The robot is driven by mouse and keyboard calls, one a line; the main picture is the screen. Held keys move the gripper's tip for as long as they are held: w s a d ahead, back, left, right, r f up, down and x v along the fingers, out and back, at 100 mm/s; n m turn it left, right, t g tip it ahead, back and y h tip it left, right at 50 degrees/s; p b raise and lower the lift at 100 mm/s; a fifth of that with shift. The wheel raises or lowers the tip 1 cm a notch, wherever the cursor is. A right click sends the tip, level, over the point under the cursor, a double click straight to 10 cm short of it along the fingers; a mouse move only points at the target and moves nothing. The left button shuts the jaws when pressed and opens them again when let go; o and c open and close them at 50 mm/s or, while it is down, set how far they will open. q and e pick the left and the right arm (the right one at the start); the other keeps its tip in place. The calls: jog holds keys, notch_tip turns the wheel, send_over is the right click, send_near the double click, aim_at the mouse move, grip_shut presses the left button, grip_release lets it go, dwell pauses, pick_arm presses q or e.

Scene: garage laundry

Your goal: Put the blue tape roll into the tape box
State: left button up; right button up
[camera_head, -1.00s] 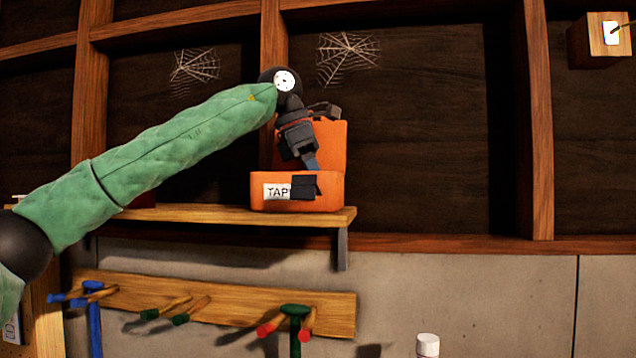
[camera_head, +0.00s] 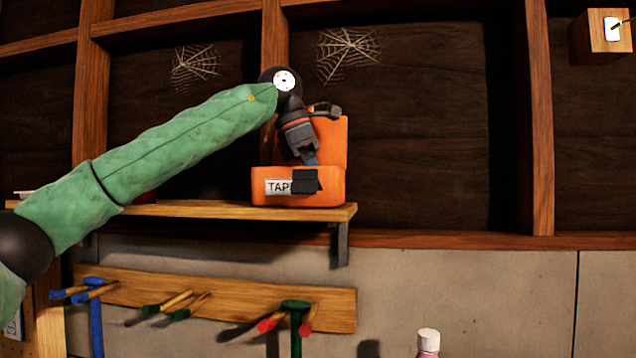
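The tape box (camera_head: 330,187) is an open orange box with its lid raised at the back and a "TAPE" label, partly covered by a dark latch, on its front. It stands near the right end of a wooden wall shelf. My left gripper (camera_head: 309,160) reaches in from the left and points down into the box, in front of the raised lid. The fingertips are hidden behind the front wall. My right gripper is not in view.
The shelf (camera_head: 220,210) carries the box; a bracket supports its right end. Below it is a wooden peg rail (camera_head: 230,302) with blue, green and red-tipped pegs and tools. A white-capped bottle (camera_head: 428,342) stands at the bottom. The wall right of the box is clear.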

pick_arm(q)
jog(key=shift+f, duration=0.3)
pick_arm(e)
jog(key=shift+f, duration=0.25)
pick_arm(q)
jog(key=o, duration=0.9)
jog(key=shift+a, duration=0.1)
jog(key=shift+o, duration=0.6)
jog(key=shift+w+f, duration=0.1)
jog(key=shift+f, duration=0.1)
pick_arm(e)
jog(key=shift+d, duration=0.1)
pick_arm(q)
jog(key=shift+b, duration=0.3)
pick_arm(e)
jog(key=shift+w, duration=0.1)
